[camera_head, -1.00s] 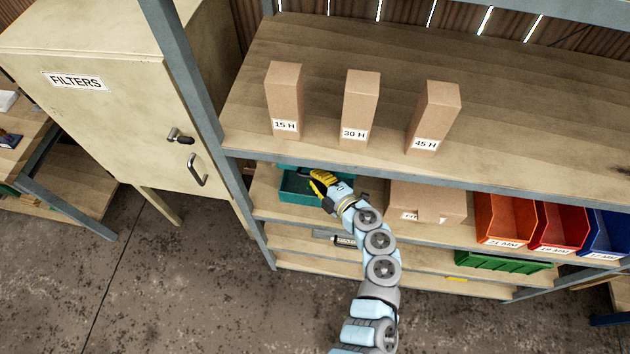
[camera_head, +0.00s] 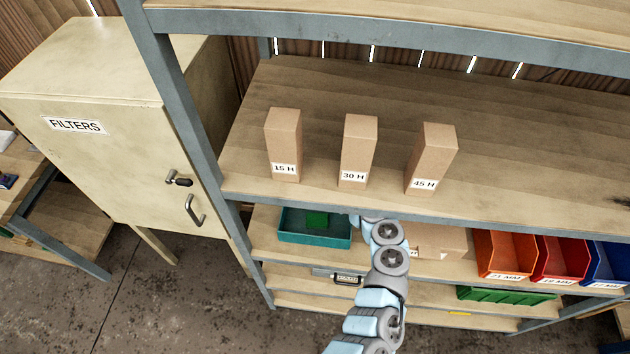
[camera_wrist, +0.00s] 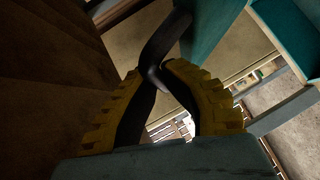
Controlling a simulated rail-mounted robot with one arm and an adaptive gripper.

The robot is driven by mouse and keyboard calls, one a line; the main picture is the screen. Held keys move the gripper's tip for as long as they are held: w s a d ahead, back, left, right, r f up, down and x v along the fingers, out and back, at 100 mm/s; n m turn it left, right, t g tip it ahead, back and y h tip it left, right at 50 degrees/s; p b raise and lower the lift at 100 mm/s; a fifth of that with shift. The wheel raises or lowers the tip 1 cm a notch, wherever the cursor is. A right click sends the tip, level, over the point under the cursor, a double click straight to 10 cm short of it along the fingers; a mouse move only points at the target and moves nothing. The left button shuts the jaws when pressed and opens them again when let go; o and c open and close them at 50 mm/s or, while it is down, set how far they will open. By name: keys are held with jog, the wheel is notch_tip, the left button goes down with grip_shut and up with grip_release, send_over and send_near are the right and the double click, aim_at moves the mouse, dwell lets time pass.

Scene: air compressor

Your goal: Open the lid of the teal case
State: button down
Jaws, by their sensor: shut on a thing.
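The teal case (camera_head: 315,238) sits at the left end of the shelf below the boxes in the head view. The handle lies against a teal panel (camera_wrist: 213,32), which looks like the lid. More of the case (camera_wrist: 290,38) shows at the upper right there. In the head view, the upper shelf hides my gripper and most of the lid.
Several labelled cartons (camera_head: 359,151) stand on the upper shelf (camera_head: 520,150), close above the case. A cardboard box (camera_head: 440,240) and coloured bins (camera_head: 505,253) are to the right. A shelf post (camera_head: 190,110) and the filters cabinet (camera_head: 110,150) are at the left.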

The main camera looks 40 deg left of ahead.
jog(key=shift+f, duration=0.1)
dwell(0.3)
jog(key=c, duration=1.1)
grip_release()
jog(key=shift+d, duration=0.1)
jog(key=v, duration=1.1)
jog(key=shift+d, duration=0.4)
jog(key=shift+s, duration=0.1)
